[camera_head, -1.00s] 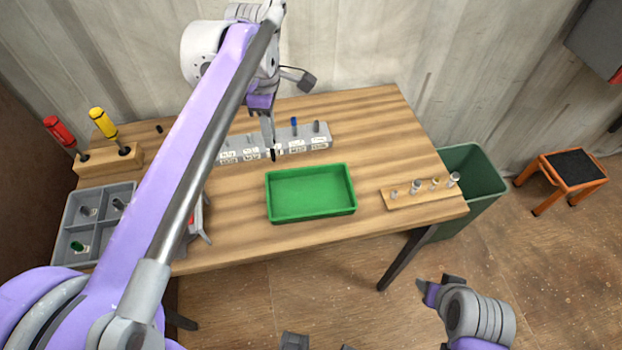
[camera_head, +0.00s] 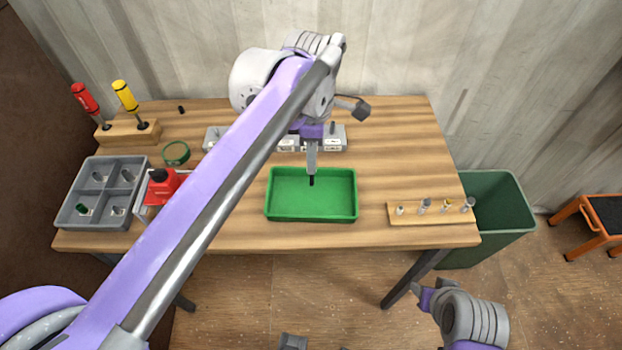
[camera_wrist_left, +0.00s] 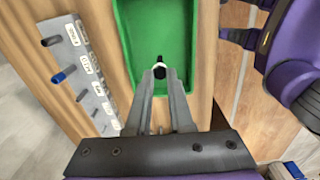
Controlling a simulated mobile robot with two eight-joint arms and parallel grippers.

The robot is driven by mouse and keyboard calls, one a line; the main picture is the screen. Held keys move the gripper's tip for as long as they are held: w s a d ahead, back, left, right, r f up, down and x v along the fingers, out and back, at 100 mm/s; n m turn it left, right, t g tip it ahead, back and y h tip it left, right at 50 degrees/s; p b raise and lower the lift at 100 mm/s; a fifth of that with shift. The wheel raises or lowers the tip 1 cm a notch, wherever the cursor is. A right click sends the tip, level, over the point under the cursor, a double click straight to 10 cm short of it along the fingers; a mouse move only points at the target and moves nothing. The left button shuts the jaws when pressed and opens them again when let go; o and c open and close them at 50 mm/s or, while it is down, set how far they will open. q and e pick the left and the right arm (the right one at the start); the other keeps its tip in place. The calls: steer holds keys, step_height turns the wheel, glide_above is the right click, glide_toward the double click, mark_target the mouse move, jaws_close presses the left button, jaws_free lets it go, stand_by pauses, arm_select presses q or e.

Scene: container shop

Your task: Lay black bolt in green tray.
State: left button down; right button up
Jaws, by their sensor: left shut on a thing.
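The green tray (camera_head: 312,218) lies on the wooden workbench, with a bare floor as far as I see. My left gripper (camera_head: 311,170) points down over the tray's back part. It is shut on the black bolt (camera_head: 311,181), whose dark end hangs below the fingertips. In the left wrist view the bolt (camera_wrist_left: 159,72) shows between the fingertips, against the green floor of the tray (camera_wrist_left: 188,75). I cannot tell how high the bolt is above that floor. Part of my right arm is low at the right, in front of the bench; its finger opening is unclear.
A grey labelled rack (camera_head: 340,145) stands behind the tray. A wooden strip (camera_head: 430,220) with several fasteners lies right. A grey compartment box (camera_head: 72,213), a red-topped container (camera_head: 162,183), a green ring (camera_head: 176,153) and a screwdriver block (camera_head: 130,137) are left. A green bin (camera_head: 500,220) stands beyond.

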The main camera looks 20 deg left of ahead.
mark_target(312, 184)
arm_select(q)
steer(key=shift+f, duration=2.7)
steer(key=shift+f+b, duration=0.2)
steer(key=shift+b, duration=0.1)
steer(key=c, duration=0.8)
jaws_free()
steer(key=shift+r, duration=0.15)
step_height(312, 184, up, 12)
steer(key=shift+r+p, duration=0.1)
steer(key=shift+p, duration=0.6)
